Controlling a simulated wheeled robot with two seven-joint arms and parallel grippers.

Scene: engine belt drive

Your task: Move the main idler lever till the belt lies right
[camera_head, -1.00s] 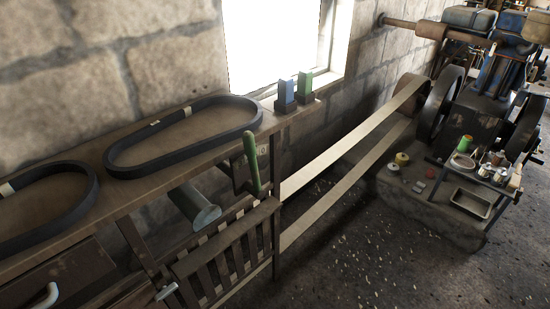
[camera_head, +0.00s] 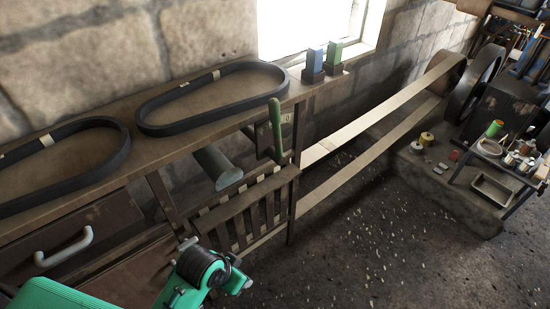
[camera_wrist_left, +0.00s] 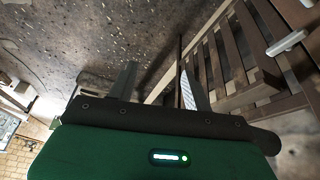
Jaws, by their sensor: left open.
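The lever with a green handle (camera_head: 275,128) stands upright at the front edge of the bench, beside a small plate with markings. The flat pale belt (camera_head: 385,112) runs in two strands from the engine's wheel (camera_head: 466,82) to behind the slatted guard (camera_head: 245,212). Its near end is hidden by the guard. My left arm comes in low at the left of the head view. My left gripper (camera_wrist_left: 157,82) is open and empty in the left wrist view, below and left of the lever and apart from it. My right gripper is not seen.
Two black belt loops, a left one (camera_head: 125,150) and a right one (camera_head: 148,128), lie on the bench. A grey cylinder (camera_head: 217,168) sits under it. Blue (camera_head: 314,62) and green (camera_head: 334,58) blocks stand near the window.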

